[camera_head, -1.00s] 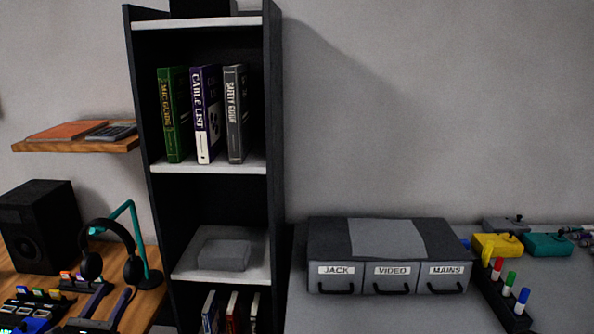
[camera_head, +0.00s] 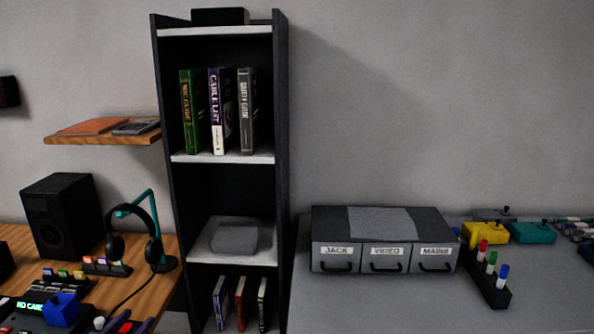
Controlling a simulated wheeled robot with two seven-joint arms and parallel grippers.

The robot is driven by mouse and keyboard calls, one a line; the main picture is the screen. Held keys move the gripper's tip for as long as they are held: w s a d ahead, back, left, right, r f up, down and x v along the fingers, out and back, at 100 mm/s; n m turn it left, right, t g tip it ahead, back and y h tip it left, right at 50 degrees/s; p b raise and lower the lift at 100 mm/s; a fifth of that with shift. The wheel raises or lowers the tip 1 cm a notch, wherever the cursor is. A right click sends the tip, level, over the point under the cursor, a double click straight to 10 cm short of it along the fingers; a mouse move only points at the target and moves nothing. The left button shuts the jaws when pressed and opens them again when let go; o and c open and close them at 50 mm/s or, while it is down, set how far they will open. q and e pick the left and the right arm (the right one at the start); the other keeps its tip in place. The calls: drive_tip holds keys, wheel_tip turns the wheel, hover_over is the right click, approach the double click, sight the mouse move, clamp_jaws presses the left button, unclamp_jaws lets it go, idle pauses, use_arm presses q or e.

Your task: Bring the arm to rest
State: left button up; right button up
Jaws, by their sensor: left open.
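My right gripper is not in view.
A black headphone set (camera_head: 132,245) on a teal stand and a speaker (camera_head: 58,215) stand on the desk. A tall dark shelf (camera_head: 281,180) rises beside it. Right of it, a grey table (camera_head: 400,305) holds labelled drawers (camera_head: 382,240) and a marker rack (camera_head: 488,280). The table front is clear.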

use_arm(q)
drive_tip(key=s+d+f+m+g+h, duration=0.1)
drive_tip(key=s+d+f+m+g, duration=0.65)
drive_tip(key=s+d+f, duration=0.45)
drive_tip(key=s+d+f+m+g+h, duration=0.2)
drive_tip(key=s+d+f+m+g, duration=0.6)
drive_tip(key=f, duration=0.6)
drive_tip(key=s+d+f+m+p, duration=0.1)
drive_tip(key=s+d+m, duration=0.5)
drive_tip(key=d+m, duration=0.2)
drive_tip(key=s+d+m+p, duration=0.1)
drive_tip(key=s+d+m, duration=0.5)
drive_tip(key=d+m, duration=0.2)
drive_tip(key=shift+d+f+g+y, duration=0.35)
drive_tip(key=shift+d+y, duration=0.05)
drive_tip(key=shift+d, duration=0.25)
